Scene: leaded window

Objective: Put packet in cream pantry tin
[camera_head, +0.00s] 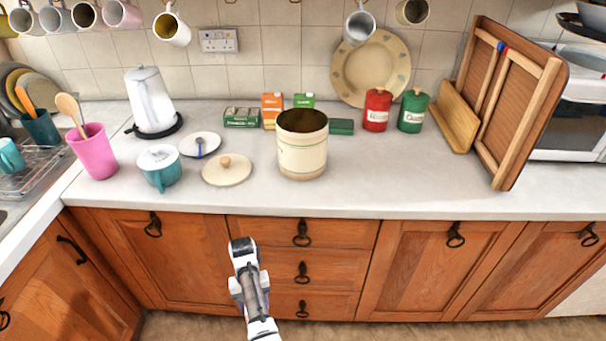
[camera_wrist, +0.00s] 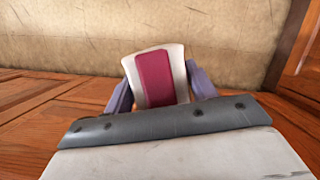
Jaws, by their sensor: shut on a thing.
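My gripper (camera_wrist: 157,82) is shut on a small packet (camera_wrist: 156,76), white with a crimson panel, held between its two purple-grey fingers. The packet does not show in the head view. There my arm's end is low, in front of the wooden drawers and below the worktop, and its fingers cannot be made out. The cream pantry tin (camera_head: 302,158) stands upright and open on the worktop, above and to the right of my arm. Its inside looks dark and its bottom is hidden. A cream lid with a wooden knob (camera_head: 227,171) lies on the worktop left of the tin.
A teal lidded pot (camera_head: 160,170) and a saucer with a spoon (camera_head: 200,145) sit left of the lid. Small boxes (camera_head: 272,110) stand behind the tin. Red (camera_head: 376,111) and green (camera_head: 412,112) canisters stand right. The front worktop right of the tin is clear.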

